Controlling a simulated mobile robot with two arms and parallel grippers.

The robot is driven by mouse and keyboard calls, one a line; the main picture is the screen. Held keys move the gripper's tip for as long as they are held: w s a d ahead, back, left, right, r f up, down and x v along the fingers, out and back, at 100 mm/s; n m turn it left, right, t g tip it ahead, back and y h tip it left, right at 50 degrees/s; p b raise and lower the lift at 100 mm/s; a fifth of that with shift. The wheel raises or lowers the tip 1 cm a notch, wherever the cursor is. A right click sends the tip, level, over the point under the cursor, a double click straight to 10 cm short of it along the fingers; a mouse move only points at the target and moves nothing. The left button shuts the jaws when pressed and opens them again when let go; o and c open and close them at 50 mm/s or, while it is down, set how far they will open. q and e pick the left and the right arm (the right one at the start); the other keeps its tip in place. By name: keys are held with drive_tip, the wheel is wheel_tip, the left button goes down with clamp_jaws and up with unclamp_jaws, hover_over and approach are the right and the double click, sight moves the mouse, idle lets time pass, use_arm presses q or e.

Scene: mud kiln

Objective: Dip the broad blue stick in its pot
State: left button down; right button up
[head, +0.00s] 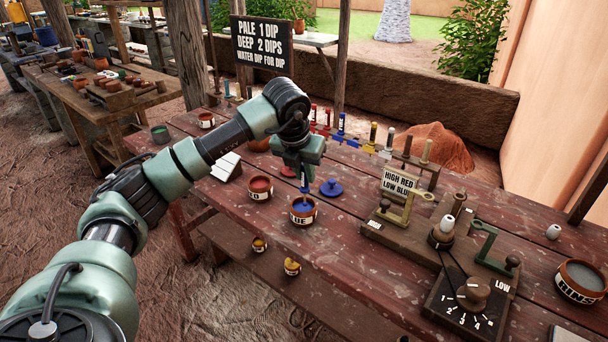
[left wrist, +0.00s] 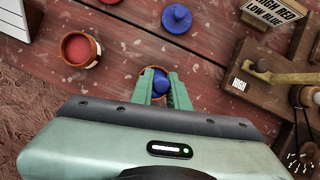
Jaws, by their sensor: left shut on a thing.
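The pot lettered "UE" (head: 303,222) stands open on the red-brown table with blue inside. My left gripper (head: 304,183) points down just above it. My right gripper is not in view.
A red pot (head: 260,194) stands left of the blue one; a blue lid (head: 331,188) lies to its right. A rack of coloured sticks (head: 342,138) is behind.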

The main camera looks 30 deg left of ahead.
use_arm(q)
drive_tip(key=shift+r+p, duration=1.15)
drive_tip(key=shift+r, duration=0.65)
drive_tip(key=shift+a+r+p, duration=0.1)
drive_tip(key=shift+r+p, duration=0.4)
drive_tip(key=shift+r, duration=0.2)
